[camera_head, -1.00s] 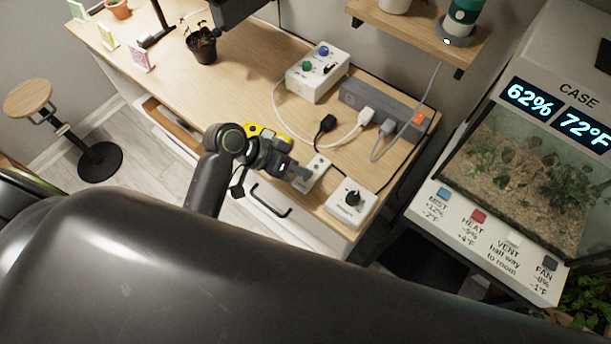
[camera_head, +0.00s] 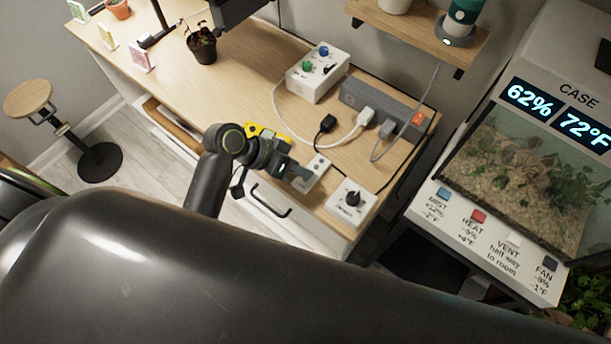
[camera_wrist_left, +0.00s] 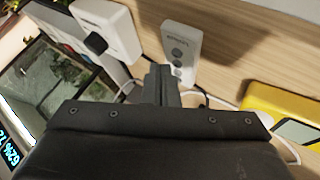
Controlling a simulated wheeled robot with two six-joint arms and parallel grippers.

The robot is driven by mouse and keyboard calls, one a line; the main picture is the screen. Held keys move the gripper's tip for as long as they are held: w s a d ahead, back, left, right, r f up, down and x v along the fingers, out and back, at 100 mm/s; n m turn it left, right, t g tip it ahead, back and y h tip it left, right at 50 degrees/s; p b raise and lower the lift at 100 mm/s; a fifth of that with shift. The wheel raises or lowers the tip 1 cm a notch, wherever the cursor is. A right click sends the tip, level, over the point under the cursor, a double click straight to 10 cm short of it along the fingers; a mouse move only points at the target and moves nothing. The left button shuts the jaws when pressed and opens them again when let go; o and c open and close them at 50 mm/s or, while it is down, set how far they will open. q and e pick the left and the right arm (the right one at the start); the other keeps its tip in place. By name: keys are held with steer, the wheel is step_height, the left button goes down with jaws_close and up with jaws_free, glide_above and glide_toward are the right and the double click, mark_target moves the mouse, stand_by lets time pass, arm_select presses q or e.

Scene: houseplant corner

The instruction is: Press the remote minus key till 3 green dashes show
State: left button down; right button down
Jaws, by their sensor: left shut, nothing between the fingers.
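The white remote (camera_head: 315,171) lies on the wooden desk near its front edge. In the left wrist view the remote (camera_wrist_left: 180,52) shows several round grey keys in a row; their signs are too small to read. My left gripper (camera_head: 298,181) is shut and empty at the remote's near end. In the left wrist view its fingertips (camera_wrist_left: 161,72) are beside the remote's lower keys. I cannot tell whether they touch a key. No green dashes can be made out; a round grey base (camera_head: 457,36) on the shelf carries a small pale light. My right gripper is not in view.
A white box with a black knob (camera_head: 350,201) stands right of the remote. A terrarium case (camera_head: 545,165) stands at the right.

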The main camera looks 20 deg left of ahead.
arm_select(q)
steer(key=shift+f, duration=0.15)
stand_by(0.4)
steer(key=shift+f, duration=0.3)
steer(key=shift+f, duration=0.25)
stand_by(0.6)
steer(key=shift+r, duration=0.1)
steer(key=shift+r+p, duration=0.6)
steer(key=shift+p, duration=0.3)
step_height(320, 180, up, 5)
steer(key=p, duration=0.5)
steer(key=shift+r+p, duration=0.1)
steer(key=shift+p, duration=0.2)
